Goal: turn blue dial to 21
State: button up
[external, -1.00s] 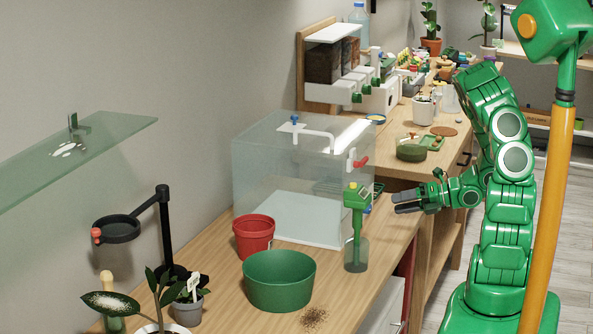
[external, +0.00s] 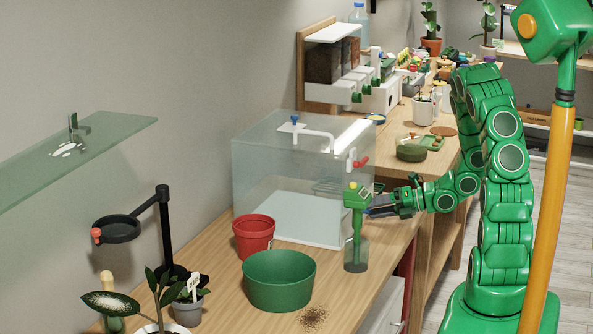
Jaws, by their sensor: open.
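A small blue dial sits low on the tank's right side, at the gripper's fingertips. The fingers and the meter hide most of it, and I cannot tell whether the fingers touch it or are around it. Its scale and setting are too small to read. A blue-handled knob (external: 294,119) is on the tank's top, and a red-handled one (external: 360,162) is on its right side.
A green pot (external: 279,281) and a red pot (external: 254,237) stand in front of the tank. Spilled soil (external: 314,318) lies near the bench edge. A black stand (external: 164,235) is at the left. A further bench with a green dish (external: 411,153) is behind my arm.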

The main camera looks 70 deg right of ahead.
grip_shut()
jog(key=shift+d+f+m+t+y, duration=0.1)
jog(key=shift+m+t+y, duration=0.25)
jog(key=shift+m, duration=0.6)
jog(key=shift+d+f+m+t+y, duration=0.15)
jog(key=shift+m+y, duration=0.3)
jog(key=shift+m, duration=0.5)
jog(key=shift+a+r, duration=0.1)
jog(key=shift+a, duration=0.05)
grip_release()
jog(key=shift+s, duration=0.1)
jog(key=shift+v, duration=3.8)
